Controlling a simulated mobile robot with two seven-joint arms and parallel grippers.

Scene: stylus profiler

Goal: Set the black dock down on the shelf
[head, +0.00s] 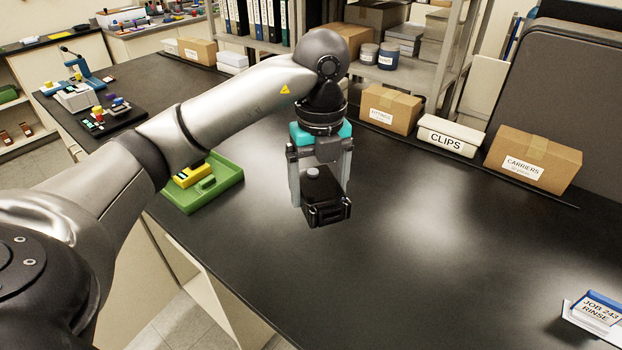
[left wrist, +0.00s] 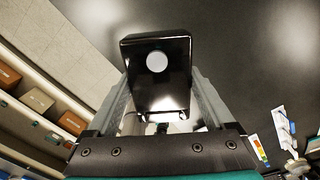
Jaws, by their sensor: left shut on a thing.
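The black dock (head: 326,208) is a small dark box with a round pale knob on top. My left gripper (head: 320,180) is shut on it, with a finger on each side, above the dark worktop (head: 420,260). Any gap under the dock is hard to judge. In the left wrist view the dock (left wrist: 160,88) sits between the fingers, its pale round knob facing the camera. A grey metal shelf unit (head: 416,78) stands behind the worktop and holds jars and boxes. I cannot tell whether it is the task's shelf. My right gripper is not in view.
A green tray (head: 228,172) with a yellow item lies left of the gripper. A FITTINGS box (head: 391,108), a CLIPS box (head: 450,136) and a CARRIERS box (head: 532,160) line the back edge. A JOB 243 RINSE card (head: 598,308) is front right. The middle right worktop is clear.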

